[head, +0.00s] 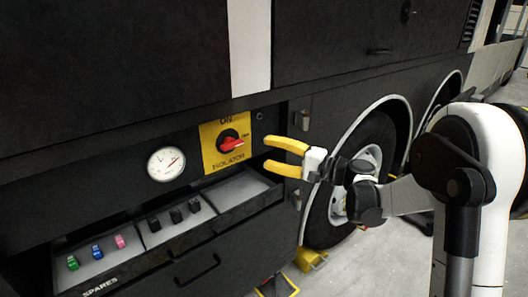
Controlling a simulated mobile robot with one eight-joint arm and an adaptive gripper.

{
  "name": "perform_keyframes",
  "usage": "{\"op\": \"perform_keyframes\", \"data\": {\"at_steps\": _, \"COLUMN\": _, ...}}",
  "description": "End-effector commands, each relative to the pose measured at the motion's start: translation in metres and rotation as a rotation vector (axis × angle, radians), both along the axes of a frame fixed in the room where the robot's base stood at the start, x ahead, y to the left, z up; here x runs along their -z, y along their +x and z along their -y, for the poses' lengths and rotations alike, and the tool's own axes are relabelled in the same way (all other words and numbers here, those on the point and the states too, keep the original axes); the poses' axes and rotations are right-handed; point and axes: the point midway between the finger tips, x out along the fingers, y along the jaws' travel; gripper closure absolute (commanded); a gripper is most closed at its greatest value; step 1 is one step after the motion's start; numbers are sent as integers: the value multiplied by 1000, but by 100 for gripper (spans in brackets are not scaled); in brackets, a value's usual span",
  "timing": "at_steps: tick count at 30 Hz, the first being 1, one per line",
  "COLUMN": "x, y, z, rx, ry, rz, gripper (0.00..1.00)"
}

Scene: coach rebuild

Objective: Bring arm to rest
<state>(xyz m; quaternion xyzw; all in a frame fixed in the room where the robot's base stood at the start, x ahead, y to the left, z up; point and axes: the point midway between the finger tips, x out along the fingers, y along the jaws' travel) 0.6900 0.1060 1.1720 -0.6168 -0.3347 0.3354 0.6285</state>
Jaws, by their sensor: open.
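My gripper (270,155) has yellow fingers, spread apart with nothing between them. It points left, in front of the coach's dark side and just right of the yellow isolator panel (209,157). My arm reaches in from the right of the head view, bent at a dark joint. The red isolator switch (231,145) sits on the panel, left of the fingers and apart from them in the picture.
An open drawer (208,237) marked SPARES juts out below the panel, holding green, blue and pink pieces and several black ones. A round gauge (166,164) is left of the panel. A wheel (372,150) stands behind my gripper, with a yellow chock (311,259) by it.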

Motion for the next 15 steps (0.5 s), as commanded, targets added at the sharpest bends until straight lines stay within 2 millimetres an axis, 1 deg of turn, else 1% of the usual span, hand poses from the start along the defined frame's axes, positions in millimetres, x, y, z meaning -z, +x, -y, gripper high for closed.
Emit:
{"op": "perform_keyframes", "data": {"at_steps": 5, "x": 0, "y": 0, "z": 0, "rx": 0, "ry": -1, "rz": -1, "gripper": 47}}
{"op": "perform_keyframes", "data": {"at_steps": 8, "x": -1, "y": -5, "z": -3, "rx": 0, "ry": -26, "rz": -5, "gripper": 47}}
{"op": "perform_keyframes", "data": {"at_steps": 11, "x": -3, "y": -21, "z": -12, "rx": 1, "ry": -115, "rz": -20, "gripper": 47}}
{"op": "perform_keyframes", "data": {"at_steps": 14, "x": -1, "y": -52, "z": -19, "rx": 3, "ry": -270, "rz": -40, "gripper": 47}}
{"op": "perform_keyframes", "data": {"at_steps": 15, "x": 2, "y": -67, "z": -21, "rx": 5, "ry": -345, "rz": -48, "gripper": 47}}
